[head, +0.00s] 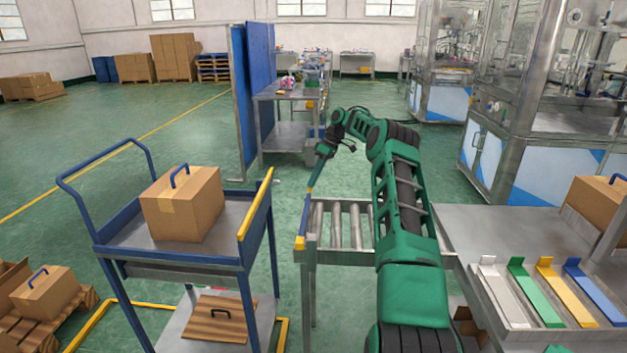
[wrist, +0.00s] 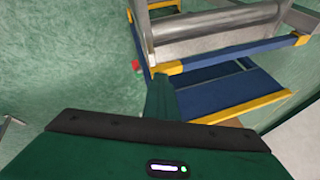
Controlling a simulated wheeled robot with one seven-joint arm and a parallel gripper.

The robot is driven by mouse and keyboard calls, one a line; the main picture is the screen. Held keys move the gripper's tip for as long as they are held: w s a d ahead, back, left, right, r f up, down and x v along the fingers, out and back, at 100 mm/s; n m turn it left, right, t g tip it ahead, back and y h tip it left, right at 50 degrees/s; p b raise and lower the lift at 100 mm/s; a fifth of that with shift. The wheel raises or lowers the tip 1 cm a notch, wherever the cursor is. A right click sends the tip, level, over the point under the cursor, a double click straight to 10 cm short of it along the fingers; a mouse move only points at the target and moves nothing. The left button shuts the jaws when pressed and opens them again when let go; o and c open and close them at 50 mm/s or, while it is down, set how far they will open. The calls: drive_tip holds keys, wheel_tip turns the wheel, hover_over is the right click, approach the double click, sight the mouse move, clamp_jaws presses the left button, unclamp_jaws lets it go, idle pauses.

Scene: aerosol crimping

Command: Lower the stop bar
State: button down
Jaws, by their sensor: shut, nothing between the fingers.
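The stop bar (head: 304,218) is blue with yellow ends and lies across the left end of the roller conveyor (head: 340,222). In the wrist view the stop bar (wrist: 232,55) runs in front of the metal roller and looks level. My gripper (head: 311,184) is shut and empty and points down at the bar's far yellow end. In the wrist view the gripper tip (wrist: 160,80) overlaps that yellow end from below in the picture. I cannot tell whether they touch.
A blue trolley (head: 168,262) with a box (head: 183,205) stands left of the conveyor, its yellow-edged side (head: 256,205) close to it. A metal table (head: 480,232) with coloured trays is at right. A red knob (wrist: 136,66) sits beside the conveyor frame.

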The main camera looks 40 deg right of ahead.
drive_tip(key=shift+s+d+f, duration=0.2)
drive_tip(key=shift+d+f, duration=0.1)
drive_tip(key=shift+f, duration=0.15)
drive_tip(key=w+v, duration=0.1)
drive_tip(key=v, duration=1)
drive_tip(key=shift+s+a+r, duration=0.2)
drive_tip(key=shift+a+r, duration=0.1)
drive_tip(key=shift+r, duration=0.05)
